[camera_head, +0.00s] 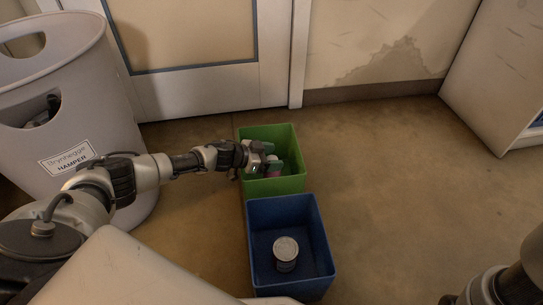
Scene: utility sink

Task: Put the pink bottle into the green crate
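The green crate (274,186) stands on the floor in the middle of the view, open at the top. My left arm reaches in from the left, and my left gripper (270,165) is over the crate, partly below its rim line in the picture. A small pinkish thing, likely the pink bottle (272,159), shows at the fingers. It is small and partly hidden, so I cannot tell whether the fingers grip it or it rests in the crate. My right gripper is out of view; only part of my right arm shows at the bottom right.
A blue crate (254,243) stands just in front of the green crate and holds a can (286,253). A tall grey hamper (75,110) stands at the left. A door (195,88) and wall are behind. The floor (400,190) to the right is clear.

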